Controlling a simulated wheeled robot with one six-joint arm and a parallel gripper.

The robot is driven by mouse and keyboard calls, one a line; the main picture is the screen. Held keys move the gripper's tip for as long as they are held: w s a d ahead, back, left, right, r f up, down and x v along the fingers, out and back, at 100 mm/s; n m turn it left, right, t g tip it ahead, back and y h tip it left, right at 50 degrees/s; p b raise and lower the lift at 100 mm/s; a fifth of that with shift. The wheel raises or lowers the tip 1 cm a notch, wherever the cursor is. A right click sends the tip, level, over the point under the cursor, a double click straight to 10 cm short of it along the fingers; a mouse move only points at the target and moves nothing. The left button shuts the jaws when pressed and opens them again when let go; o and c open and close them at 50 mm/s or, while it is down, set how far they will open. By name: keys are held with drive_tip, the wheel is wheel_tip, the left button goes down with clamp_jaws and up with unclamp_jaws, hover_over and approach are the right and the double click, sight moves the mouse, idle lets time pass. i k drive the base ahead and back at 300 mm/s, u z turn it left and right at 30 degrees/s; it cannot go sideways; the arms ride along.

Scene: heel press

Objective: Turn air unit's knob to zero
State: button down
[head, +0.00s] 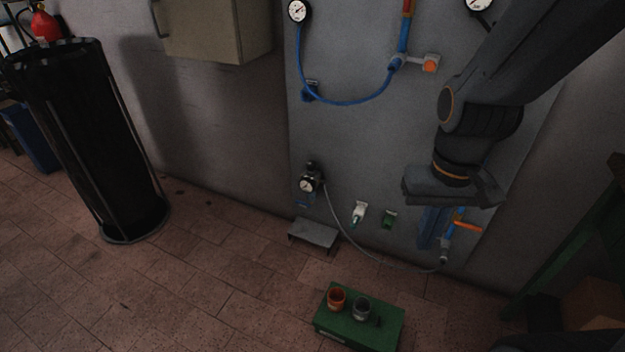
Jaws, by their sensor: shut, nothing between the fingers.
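The air unit (311,180) is mounted low on the grey wall panel, left of my gripper, with a small round white-faced gauge (306,185) on its front. Its dark knob (312,167) appears to sit on top; its setting is too small to read. A grey hose runs from the unit down and right along the panel. My gripper (431,245) points down near the panel's lower right, well apart from the air unit. Its blue fingers are shut and empty, just left of an orange-handled valve (466,225) in the picture.
A small grey step (314,234) stands below the unit. A green box (376,333) with two cups is on the tiled floor. A black round bin (85,140) stands left.

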sight(311, 165)
drive_tip(key=k, duration=0.5)
drive_tip(key=u, duration=1.9)
drive_tip(key=i, duration=1.35)
drive_tip(key=z, duration=2.1)
